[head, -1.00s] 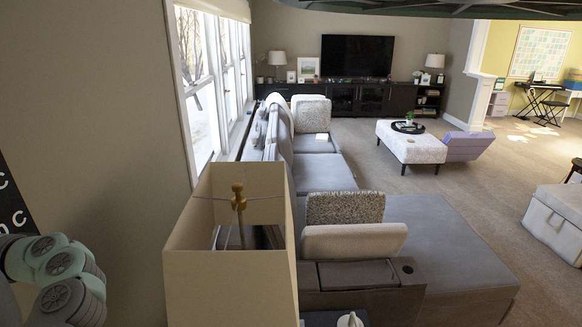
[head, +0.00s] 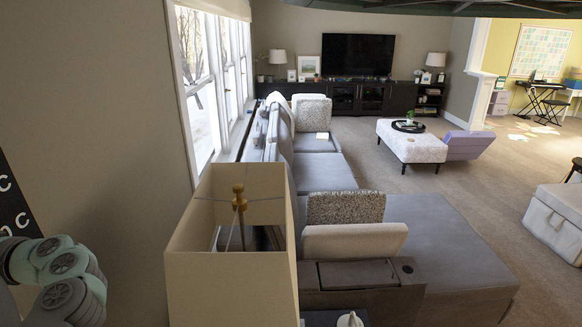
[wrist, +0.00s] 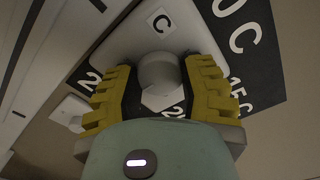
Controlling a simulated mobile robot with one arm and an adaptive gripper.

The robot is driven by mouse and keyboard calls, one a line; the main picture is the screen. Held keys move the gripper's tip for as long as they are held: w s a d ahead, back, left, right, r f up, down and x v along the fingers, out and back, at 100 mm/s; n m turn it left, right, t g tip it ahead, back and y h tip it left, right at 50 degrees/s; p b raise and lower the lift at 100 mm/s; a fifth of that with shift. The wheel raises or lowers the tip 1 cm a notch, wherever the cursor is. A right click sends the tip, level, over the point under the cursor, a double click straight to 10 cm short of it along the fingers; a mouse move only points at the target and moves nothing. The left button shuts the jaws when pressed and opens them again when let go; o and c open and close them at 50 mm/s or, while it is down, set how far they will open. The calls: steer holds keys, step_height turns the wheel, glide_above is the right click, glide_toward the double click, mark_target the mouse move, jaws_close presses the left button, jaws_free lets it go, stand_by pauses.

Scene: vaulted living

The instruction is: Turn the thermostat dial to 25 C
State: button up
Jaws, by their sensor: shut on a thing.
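In the wrist view, my gripper (wrist: 160,95) has its two yellow-and-black fingers on either side of a round grey dial knob (wrist: 160,70) and is shut on it. A pale thermostat plate (wrist: 135,42) lies behind the knob. Black label cards (wrist: 250,40) with white letters surround it, one reading "15 C" at the right; others are partly hidden by the fingers. The dial's exact setting cannot be told. In the head view, only my arm shows at the lower left, beside part of a black label (head: 14,205).
A beige lampshade (head: 225,280) stands close to the right of my arm. A grey sofa (head: 320,172) and windows (head: 195,75) lie beyond. Open carpet (head: 480,170) is at the right.

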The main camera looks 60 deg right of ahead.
steer(key=o, duration=1.3)
steer(key=shift+v, duration=6.05)
